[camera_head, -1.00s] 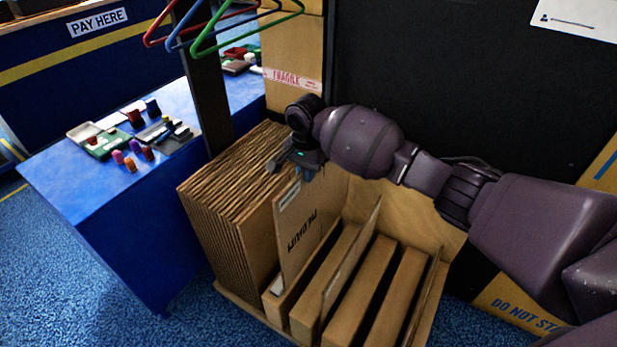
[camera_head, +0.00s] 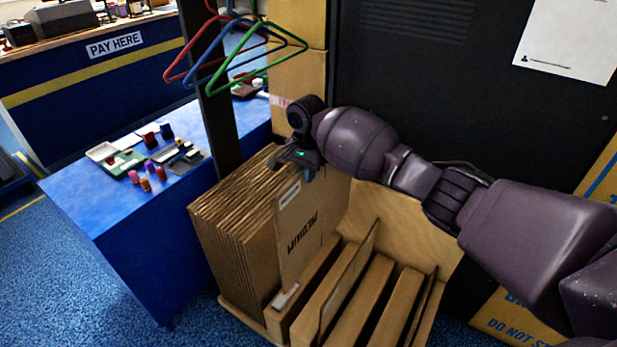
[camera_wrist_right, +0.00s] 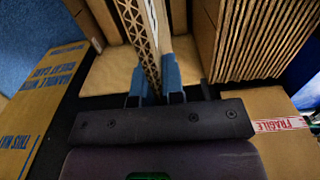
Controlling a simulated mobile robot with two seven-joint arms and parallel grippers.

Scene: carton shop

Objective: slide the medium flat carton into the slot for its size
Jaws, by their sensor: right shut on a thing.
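The medium flat carton (camera_head: 301,238) stands upright, with dark upside-down lettering on its face. It is at the left end of the slotted rack (camera_head: 322,311), beside the carton stack. Its lower edge is behind the rack's front, so I cannot tell how deep it sits. My right gripper (camera_head: 298,167) is shut on the carton's upper edge. In the right wrist view the blue fingers (camera_wrist_right: 155,82) pinch the carton (camera_wrist_right: 148,40) with its corrugated edge showing. My left gripper is not in view.
A thick stack of brown cartons (camera_head: 235,225) stands close on the left. A thin upright board (camera_head: 350,272) stands in the rack to the right. A blue table (camera_head: 100,215) is at left, hangers (camera_head: 235,60) above, a dark panel (camera_head: 430,110) behind.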

